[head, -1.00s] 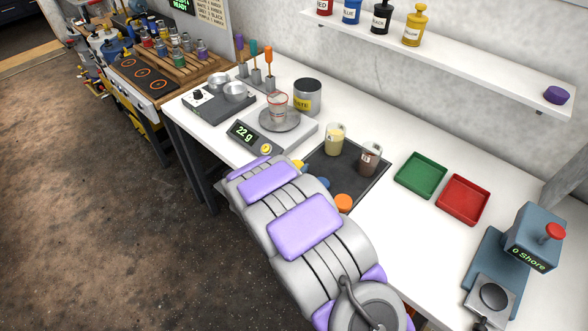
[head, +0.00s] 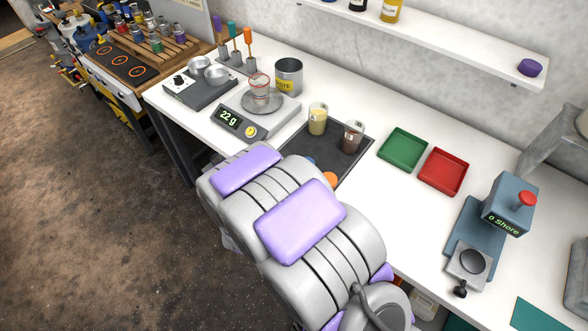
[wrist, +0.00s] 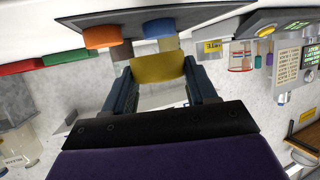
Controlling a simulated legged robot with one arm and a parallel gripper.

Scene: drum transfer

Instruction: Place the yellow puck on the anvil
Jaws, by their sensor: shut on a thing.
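The yellow puck (wrist: 157,67) is clamped between the two dark fingers of my gripper (wrist: 160,76) in the wrist view. In the head view, my arm hides both the gripper and this puck. The Shore tester (head: 508,205) stands at the right of the bench with a red knob on top and reads 0 Shore. Its anvil looks to be the dark round disc (head: 472,262) on a grey block at its front, and it is bare. The gripper is well to the left of the tester.
An orange puck (wrist: 102,36) and a blue puck (wrist: 159,28) lie near the gripper. Two cups, one cream (head: 318,119) and one brown (head: 352,137), stand on the dark mat. Green (head: 403,150) and red (head: 443,172) trays lie between mat and tester. Bench around the trays is clear.

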